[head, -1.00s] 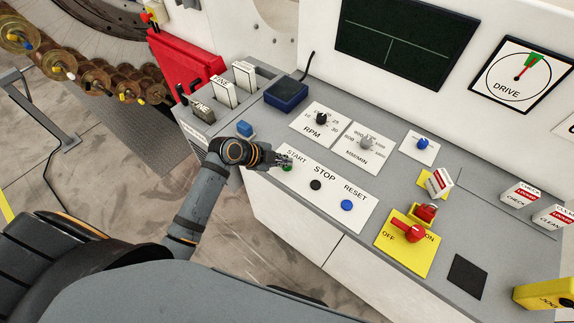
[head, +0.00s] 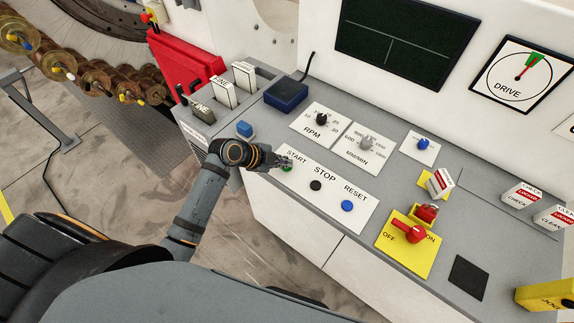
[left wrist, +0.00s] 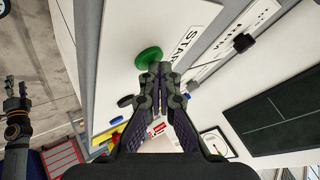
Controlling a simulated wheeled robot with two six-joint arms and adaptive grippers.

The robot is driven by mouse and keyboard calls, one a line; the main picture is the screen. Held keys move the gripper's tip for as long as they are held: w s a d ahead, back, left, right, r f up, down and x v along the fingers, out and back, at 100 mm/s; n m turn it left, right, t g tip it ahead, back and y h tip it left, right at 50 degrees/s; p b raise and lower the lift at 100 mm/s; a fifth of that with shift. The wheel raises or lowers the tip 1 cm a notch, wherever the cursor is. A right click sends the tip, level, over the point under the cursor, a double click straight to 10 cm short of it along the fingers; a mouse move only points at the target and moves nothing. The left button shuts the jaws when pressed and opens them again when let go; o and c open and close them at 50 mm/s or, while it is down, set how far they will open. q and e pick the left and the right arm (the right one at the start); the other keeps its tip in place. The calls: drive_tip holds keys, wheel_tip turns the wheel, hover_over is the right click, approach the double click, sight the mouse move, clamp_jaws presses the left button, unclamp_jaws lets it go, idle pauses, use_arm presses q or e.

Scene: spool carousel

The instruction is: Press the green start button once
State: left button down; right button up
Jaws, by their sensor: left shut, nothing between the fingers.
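The green start button (head: 287,168) sits on a white plate (head: 330,203) marked START, STOP and RESET. In the left wrist view the green button (left wrist: 149,58) shows as a green disc just beyond my fingertips. My left gripper (head: 284,162) is at the button, its fingers shut and empty, and it partly covers the button in the head view. In the left wrist view the fingertips (left wrist: 160,68) are close together beside the button's edge; I cannot tell whether they touch it. My right gripper is not in the head view.
On the same plate are a black stop button (head: 316,185) and a blue reset button (head: 347,205). An RPM knob (head: 321,118), a blue box (head: 286,95) and a red switch on a yellow plate (head: 408,232) stand around it. The desk's front edge lies below.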

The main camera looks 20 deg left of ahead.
use_arm(q)
drive_tip(key=shift+r+p, duration=0.4)
drive_tip(key=shift+r, duration=0.3)
drive_tip(key=shift+r, duration=0.1)
wheel_tip(320, 180, up, 5)
drive_tip(key=p, duration=0.4)
idle(0.5)
